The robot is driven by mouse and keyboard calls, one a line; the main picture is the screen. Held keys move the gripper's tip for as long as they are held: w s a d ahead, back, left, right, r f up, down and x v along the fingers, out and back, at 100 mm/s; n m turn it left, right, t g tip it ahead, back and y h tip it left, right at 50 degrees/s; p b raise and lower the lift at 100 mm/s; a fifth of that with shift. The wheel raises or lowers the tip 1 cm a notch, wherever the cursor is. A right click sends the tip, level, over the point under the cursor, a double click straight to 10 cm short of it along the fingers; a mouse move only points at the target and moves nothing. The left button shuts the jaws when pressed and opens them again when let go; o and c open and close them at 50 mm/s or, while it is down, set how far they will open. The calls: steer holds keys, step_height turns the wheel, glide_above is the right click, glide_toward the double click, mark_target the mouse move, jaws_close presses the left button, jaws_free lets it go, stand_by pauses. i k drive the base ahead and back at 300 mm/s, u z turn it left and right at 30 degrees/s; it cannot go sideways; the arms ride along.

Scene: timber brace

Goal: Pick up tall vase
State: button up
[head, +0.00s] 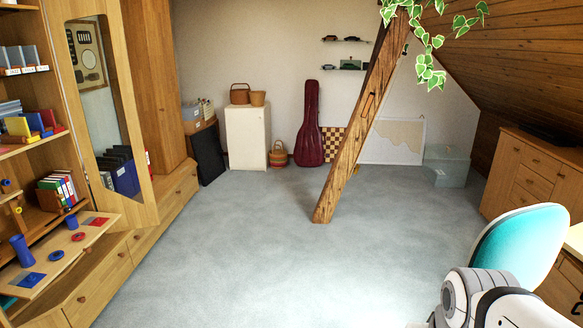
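A tall blue vase-like object (21,250) stands upright on the fold-down wooden shelf (50,275) at the far left. It looks like the tall vase, narrow in the middle and wider at its ends. A shorter blue piece (71,222) stands behind it to the right. A flat blue square (32,280) lies in front of it. Part of my own white and grey arm shows at the bottom right, far across the room from the shelf. The fingers of my gripper are not in view.
Red and blue rings and a red square (96,221) share the shelf. A slanted timber brace (345,150) stands mid-room. A teal chair (518,248) is at the right, by a wooden cabinet (530,178). The grey carpet (240,260) between is clear.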

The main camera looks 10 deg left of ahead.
mark_target(18, 242)
steer(key=u, duration=0.45)
steer(key=i, duration=1.3)
steer(key=u, duration=1.75)
steer(key=i, duration=1.35)
steer(key=u, duration=0.5)
